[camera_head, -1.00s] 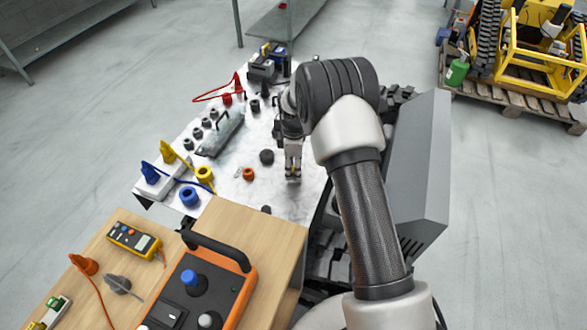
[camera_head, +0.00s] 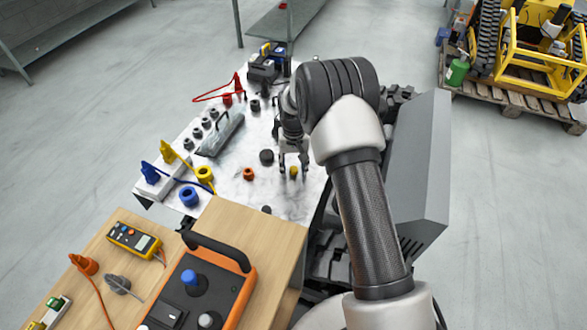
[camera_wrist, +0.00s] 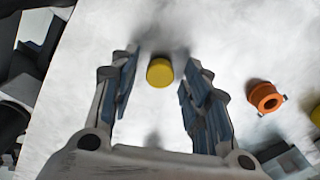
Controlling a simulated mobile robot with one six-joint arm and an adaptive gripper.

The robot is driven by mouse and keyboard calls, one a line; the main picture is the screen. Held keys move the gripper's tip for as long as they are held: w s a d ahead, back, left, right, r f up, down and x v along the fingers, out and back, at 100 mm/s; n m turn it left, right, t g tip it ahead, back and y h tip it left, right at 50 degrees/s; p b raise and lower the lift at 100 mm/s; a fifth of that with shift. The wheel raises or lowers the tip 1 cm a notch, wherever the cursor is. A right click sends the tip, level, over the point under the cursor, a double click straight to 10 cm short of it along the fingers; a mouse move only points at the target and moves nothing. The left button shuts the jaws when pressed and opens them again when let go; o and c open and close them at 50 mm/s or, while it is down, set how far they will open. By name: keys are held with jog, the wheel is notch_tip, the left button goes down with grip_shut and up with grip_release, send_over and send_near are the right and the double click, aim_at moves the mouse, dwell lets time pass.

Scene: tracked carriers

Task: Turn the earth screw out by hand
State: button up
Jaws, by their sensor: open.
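A round yellow knob (camera_head: 294,171), perhaps the earth screw, stands on the pale work surface (camera_head: 232,172). The wrist view shows the flat round top of the same yellow knob (camera_wrist: 160,72). My gripper (camera_head: 293,168) is open at the knob, with one finger on each side. In the wrist view my gripper (camera_wrist: 160,65) has visible gaps between the knob and both fingers. The knob's lower part and any thread are hidden.
An orange ring-shaped part (camera_head: 249,174) and a dark round cap (camera_head: 266,156) are left of my gripper. A blue ring (camera_head: 189,196) and yellow ring (camera_head: 205,174) lie further left. A wooden bench (camera_head: 235,222) with an orange-edged box stands in front.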

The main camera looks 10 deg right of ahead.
jog(key=m, duration=0.5)
jog(key=shift+c, duration=0.3)
jog(key=c, duration=0.8)
jog(key=n, duration=0.3)
jog(key=shift+c, duration=0.2)
jog(key=n, duration=0.4)
jog(key=shift+n, duration=1.2)
